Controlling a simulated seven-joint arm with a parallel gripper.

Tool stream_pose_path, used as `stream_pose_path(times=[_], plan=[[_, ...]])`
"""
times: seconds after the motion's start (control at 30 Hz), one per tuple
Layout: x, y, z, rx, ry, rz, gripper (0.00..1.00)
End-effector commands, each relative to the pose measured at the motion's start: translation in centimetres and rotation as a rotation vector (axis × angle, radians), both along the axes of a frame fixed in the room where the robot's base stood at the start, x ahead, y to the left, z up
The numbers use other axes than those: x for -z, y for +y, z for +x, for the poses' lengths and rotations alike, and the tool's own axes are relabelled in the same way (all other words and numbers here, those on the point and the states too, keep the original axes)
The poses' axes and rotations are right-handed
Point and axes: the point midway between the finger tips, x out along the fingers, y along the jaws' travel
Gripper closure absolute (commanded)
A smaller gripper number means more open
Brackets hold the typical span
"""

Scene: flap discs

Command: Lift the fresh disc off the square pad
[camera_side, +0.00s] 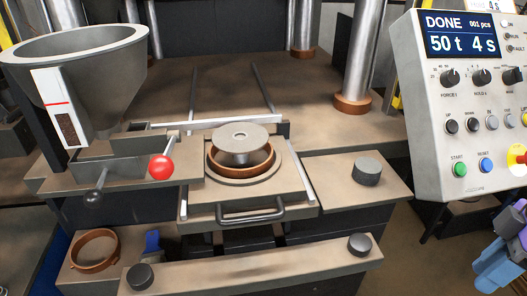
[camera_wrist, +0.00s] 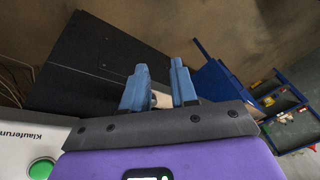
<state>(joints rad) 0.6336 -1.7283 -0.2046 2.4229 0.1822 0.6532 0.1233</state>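A flat grey disc (camera_side: 240,137) with a small centre ring sits raised above a copper-coloured ring (camera_side: 240,176). This is at the middle of a squarish sliding plate (camera_side: 203,209) with a dark front handle (camera_side: 250,214). I cannot tell for sure which surface is the square pad. My gripper (camera_side: 488,270) is at the lower right edge of the side view, far from the disc and below the control panel. In the wrist view my gripper (camera_wrist: 160,86) has its two blue fingers apart, with no disc between them. No disc shows in the wrist view.
A hopper (camera_side: 75,62) and a red-knobbed lever (camera_side: 161,167) stand left of the plate. A dark short cylinder (camera_side: 367,171) is on the right ledge. The control panel (camera_side: 470,105) reads DONE.

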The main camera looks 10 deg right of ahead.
Motion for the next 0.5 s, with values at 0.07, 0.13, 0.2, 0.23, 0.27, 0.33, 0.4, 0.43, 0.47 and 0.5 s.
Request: stream_pose_path(times=[0.07,0.13,0.2,0.23,0.27,0.33,0.4,0.43,0.47,0.5], plan=[[-0.5,4.0,1.7,0.099,0.013,0.096,0.72],[-1.1,7.2,3.3,0.196,0.024,0.182,0.72],[-1.8,10.3,4.9,0.294,0.036,0.268,0.72],[-2.1,11.6,5.6,0.337,0.040,0.303,0.72],[-2.4,12.9,6.3,0.379,0.044,0.338,0.72],[-3.1,15.7,8.0,0.483,0.055,0.421,0.72],[-3.8,18.3,9.8,0.587,0.063,0.501,0.72],[-4.1,19.4,10.5,0.632,0.067,0.535,0.72],[-4.4,20.4,11.2,0.677,0.070,0.568,0.72],[-4.8,21.7,12.2,0.739,0.073,0.613,0.72]])
